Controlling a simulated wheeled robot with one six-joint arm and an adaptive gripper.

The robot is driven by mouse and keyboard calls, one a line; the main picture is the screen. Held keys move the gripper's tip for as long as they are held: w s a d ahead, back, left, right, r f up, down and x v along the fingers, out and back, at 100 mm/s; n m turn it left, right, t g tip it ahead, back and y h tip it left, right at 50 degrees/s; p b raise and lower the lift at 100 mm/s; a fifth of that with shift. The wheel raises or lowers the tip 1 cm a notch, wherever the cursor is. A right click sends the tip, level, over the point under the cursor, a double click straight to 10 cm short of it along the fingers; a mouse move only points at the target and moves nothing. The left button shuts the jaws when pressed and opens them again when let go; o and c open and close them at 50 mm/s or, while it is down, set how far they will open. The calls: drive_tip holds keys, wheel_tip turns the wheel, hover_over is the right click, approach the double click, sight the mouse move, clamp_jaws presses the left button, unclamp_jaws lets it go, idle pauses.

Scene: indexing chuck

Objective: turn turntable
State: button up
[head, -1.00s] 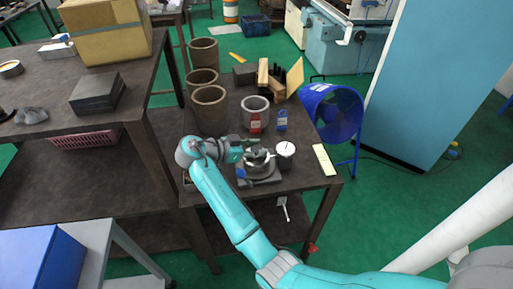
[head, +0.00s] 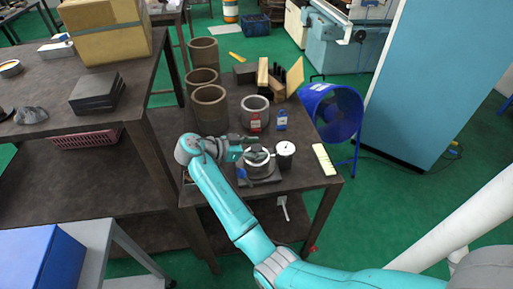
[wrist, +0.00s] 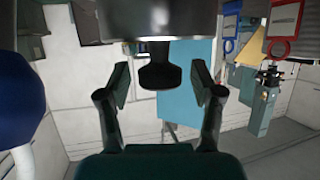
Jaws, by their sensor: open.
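The turntable, a round grey metal chuck (head: 257,160) on a dark base (head: 262,181), sits near the front of the dark workbench. My gripper (head: 243,149) is at its left side, level with its upper part in the head view. In the wrist view my gripper (wrist: 160,82) has its two fingers spread apart. A dark knob-like handle (wrist: 158,72) sits between the fingers, under a dark cylindrical body (wrist: 160,20), with gaps visible on both sides. The far side of the chuck is hidden.
A small round container with a pale top (head: 286,149) stands close to the right of the chuck. A pale yellow block (head: 323,159) lies near the right edge. Behind are a grey cylinder (head: 255,112) and several brown cylinders (head: 209,103). A blue fan (head: 333,112) stands beyond the bench.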

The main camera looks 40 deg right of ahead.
wheel_tip(320, 180, up, 10)
idle(0.6)
